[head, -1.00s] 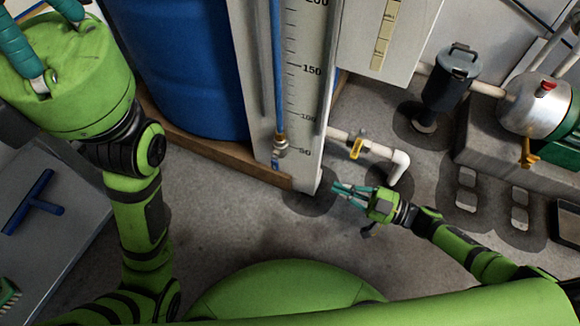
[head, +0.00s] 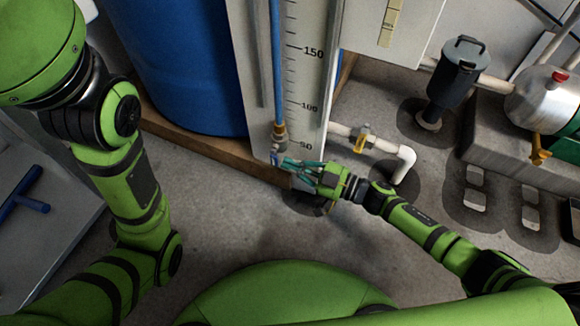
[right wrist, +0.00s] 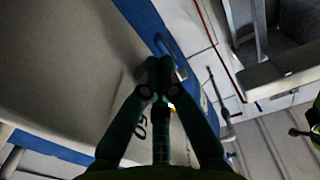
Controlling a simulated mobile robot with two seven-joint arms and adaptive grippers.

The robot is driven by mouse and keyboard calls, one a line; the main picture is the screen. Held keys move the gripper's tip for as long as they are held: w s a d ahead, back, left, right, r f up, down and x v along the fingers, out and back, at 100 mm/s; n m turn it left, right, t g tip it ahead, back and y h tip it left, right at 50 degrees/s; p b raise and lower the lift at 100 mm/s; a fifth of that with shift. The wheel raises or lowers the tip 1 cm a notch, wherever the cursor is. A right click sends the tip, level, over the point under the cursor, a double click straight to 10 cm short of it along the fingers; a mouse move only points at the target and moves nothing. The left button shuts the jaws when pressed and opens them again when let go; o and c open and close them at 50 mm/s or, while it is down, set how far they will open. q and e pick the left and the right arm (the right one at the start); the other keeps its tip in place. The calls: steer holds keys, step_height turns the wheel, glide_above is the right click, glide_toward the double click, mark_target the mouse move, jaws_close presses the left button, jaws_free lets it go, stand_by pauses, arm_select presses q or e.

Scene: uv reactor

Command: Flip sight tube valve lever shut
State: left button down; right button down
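The sight tube (head: 277,60) is a blue vertical line in front of a white scale board (head: 309,75). A brass valve (head: 279,131) sits at its lower end, and its small blue lever (head: 275,158) shows just below, partly hidden by fingers. My right gripper (head: 284,163) reaches in from the right, its teal fingertips beside or touching the lever; contact is unclear. In the right wrist view its fingertips (right wrist: 161,68) lie close together near a blue piece (right wrist: 169,44). Whether they grip it is unclear.
A blue drum (head: 185,70) stands left of the board on a wooden-edged base (head: 195,147). A white pipe with a yellow-handled valve (head: 361,143) runs right of the board. A dark filter canister (head: 455,75) and pump (head: 540,108) stand right.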

steer(key=shift+w+a, duration=0.2)
steer(key=shift+a, duration=0.15)
steer(key=shift+a+f+y+b, duration=0.15)
steer(key=shift+y+b, duration=0.15)
steer(key=shift+b, duration=0.15)
